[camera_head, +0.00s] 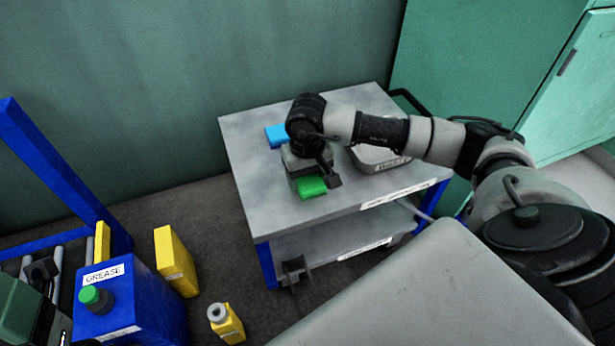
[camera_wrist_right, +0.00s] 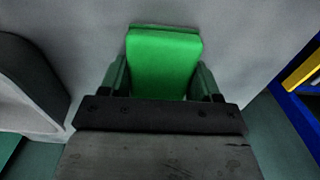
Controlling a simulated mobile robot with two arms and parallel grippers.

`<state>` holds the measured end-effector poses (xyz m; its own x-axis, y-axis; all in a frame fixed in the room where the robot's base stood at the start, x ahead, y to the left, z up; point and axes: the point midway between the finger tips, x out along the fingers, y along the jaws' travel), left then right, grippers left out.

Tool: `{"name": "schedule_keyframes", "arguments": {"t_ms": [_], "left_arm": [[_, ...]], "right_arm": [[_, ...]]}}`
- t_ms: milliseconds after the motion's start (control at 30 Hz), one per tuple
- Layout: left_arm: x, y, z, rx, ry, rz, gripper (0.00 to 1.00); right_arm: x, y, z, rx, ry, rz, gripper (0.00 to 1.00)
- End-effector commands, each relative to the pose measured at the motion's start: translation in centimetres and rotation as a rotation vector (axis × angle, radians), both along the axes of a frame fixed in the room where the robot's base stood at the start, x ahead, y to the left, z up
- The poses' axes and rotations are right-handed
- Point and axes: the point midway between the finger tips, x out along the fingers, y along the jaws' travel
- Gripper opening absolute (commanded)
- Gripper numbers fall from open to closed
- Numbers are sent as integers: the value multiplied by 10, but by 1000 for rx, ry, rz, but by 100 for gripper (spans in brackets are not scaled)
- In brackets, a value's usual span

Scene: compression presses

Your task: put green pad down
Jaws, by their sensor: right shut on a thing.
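The green pad (camera_head: 311,187) is at my right gripper (camera_head: 318,181), low over the front left part of the grey cart top (camera_head: 252,172). In the right wrist view the green pad (camera_wrist_right: 164,60) sits between the two fingers of my right gripper (camera_wrist_right: 163,82), which is shut on it. The grey surface lies right behind the pad; I cannot tell whether the pad touches it. A blue pad (camera_head: 276,135) lies on the cart top behind the gripper, partly hidden by my arm. My left gripper is not in view.
A grey bin (camera_head: 378,158) stands on the cart top right of the gripper. The cart has a lower shelf (camera_head: 330,238). At the left stand a blue grease box (camera_head: 130,310) and yellow containers (camera_head: 174,260). The front left of the cart top is clear.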

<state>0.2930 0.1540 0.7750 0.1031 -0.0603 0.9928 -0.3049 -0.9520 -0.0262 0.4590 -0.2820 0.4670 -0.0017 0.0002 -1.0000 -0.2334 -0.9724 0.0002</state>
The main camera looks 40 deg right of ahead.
Motion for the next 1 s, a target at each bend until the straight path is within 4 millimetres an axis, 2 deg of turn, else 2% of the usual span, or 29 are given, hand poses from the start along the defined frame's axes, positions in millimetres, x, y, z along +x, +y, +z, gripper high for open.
{"name": "schedule_keyframes", "arguments": {"t_ms": [233,267,400,767,867,1000], "left_arm": [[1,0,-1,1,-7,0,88],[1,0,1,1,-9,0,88],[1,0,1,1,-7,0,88],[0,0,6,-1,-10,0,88],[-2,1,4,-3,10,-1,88],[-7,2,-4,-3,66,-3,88]], "right_arm": [[0,0,-4,0,0,0,41],[0,0,-3,0,0,0,66],[0,0,-2,0,0,0,87],[0,0,3,0,0,0,88],[0,0,18,0,-2,0,88],[1,0,49,0,-4,0,88]]}}
